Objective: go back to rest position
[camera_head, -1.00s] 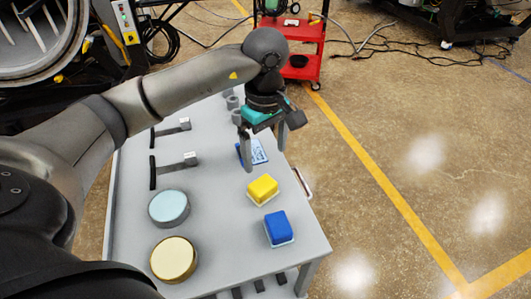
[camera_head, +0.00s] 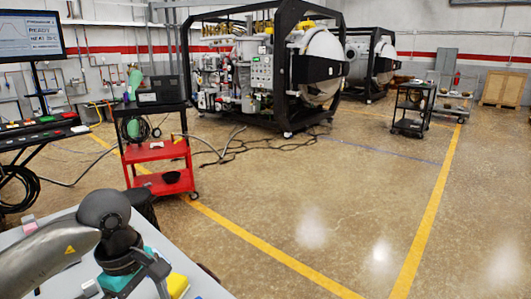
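My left arm comes in at the bottom left in the head view. Its gripper (camera_head: 140,290) is over the grey table (camera_head: 205,287), pointing down, with a teal part on it. The fingertips run out of the bottom of the picture, so I cannot see whether they are apart or holding anything. A yellow block (camera_head: 179,285) shows in part just right of the gripper. My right gripper is not in view.
A red cart (camera_head: 158,152) stands beyond the table. A monitor (camera_head: 30,35) is at the left. A large furnace in a black frame (camera_head: 262,72) stands at the back, with cables on the floor before it. The floor (camera_head: 340,210) on the right is clear.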

